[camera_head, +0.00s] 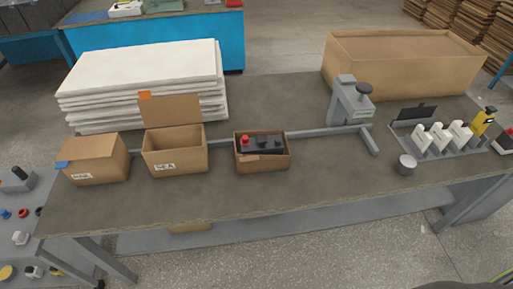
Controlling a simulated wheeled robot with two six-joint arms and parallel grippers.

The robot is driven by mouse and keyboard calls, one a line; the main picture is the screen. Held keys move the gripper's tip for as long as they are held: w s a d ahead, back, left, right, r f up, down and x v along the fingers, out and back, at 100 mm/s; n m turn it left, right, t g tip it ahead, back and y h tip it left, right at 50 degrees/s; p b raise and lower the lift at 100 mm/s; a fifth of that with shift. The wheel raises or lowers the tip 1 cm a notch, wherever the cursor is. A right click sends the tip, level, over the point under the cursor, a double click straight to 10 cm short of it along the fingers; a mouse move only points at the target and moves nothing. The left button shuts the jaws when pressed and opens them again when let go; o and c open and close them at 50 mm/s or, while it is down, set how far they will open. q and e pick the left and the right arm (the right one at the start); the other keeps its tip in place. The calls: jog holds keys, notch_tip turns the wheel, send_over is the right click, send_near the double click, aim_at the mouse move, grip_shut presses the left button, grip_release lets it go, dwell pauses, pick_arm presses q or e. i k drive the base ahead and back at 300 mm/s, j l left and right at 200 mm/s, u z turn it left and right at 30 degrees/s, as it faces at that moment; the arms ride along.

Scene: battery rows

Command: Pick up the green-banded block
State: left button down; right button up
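I cannot make out a green-banded block in the head view. A small open carton (277,162) in the middle of the bench holds a dark tray or pack (262,148) with a red-topped piece (246,141) at its left end. At the right, a grey rack (440,146) holds several white upright pieces (440,136). A yellow and black item (482,122) stands at the rack's right end. Neither of my grippers is in view.
A closed-looking carton (95,161) and an open carton (178,160) stand left. White sheets (140,78), a large brown box (400,72) and a grey press-like device (347,103) line the back. A metal cup (406,164) stands front right. The bench front (300,192) is clear.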

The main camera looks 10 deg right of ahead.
aim_at(261, 144)
jog(key=i+l+u, duration=0.1)
jog(key=l, duration=0.3)
jog(key=i+l+u, duration=0.1)
jog(key=l, duration=0.35)
jog(key=i+l+u, duration=0.1)
jog(key=l, duration=0.35)
jog(key=i, duration=0.1)
